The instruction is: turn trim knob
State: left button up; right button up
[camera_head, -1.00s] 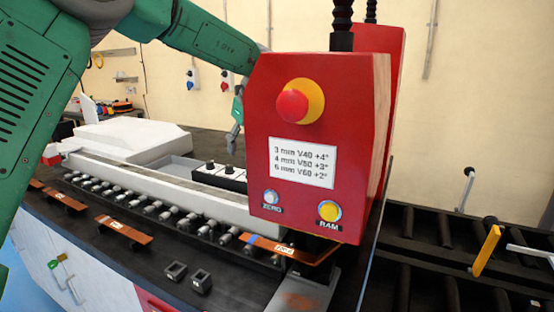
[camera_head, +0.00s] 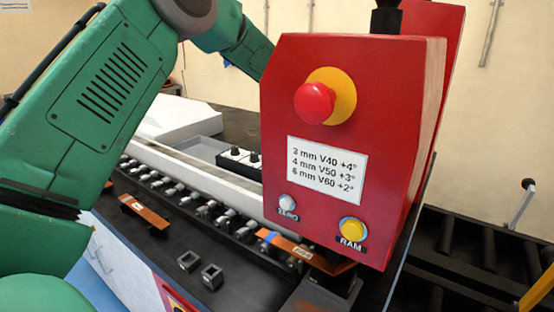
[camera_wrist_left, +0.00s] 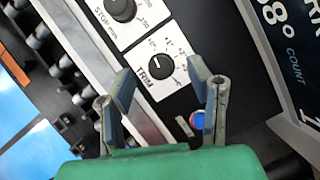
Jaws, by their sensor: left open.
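The trim knob (camera_wrist_left: 160,66) is a small black dial with a white pointer line on a white plate marked TRIM, with a numbered scale. It shows in the left wrist view. My left gripper (camera_wrist_left: 161,77) is open, with one finger on each side of the knob's plate and nothing between them. I cannot tell how far the fingertips are above the plate. In the head view the control box (camera_head: 226,162) with its knobs is partly hidden by the red pendant, which also hides my left gripper. My right gripper is in neither view.
A second knob (camera_wrist_left: 122,9), marked STOP, is beside the trim knob. A count display (camera_wrist_left: 285,50) is to the right. The red pendant (camera_head: 275,110) with an emergency stop (camera_head: 315,102) stands large in front. Copper bars (camera_head: 145,212) lie on the dark bench.

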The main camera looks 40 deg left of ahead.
pick_arm(q)
jog(key=x, duration=0.2)
jog(key=shift+a+f, duration=0.15)
jog(key=shift+a, duration=0.2)
jog(key=shift+f, duration=0.25)
jog(key=shift+d+r, duration=0.15)
jog(key=shift+d, duration=0.55)
jog(key=shift+c, duration=0.5)
jog(key=shift+r, duration=0.1)
grip_shut()
jog(key=shift+s+a, duration=0.1)
jog(key=shift+a, duration=0.2)
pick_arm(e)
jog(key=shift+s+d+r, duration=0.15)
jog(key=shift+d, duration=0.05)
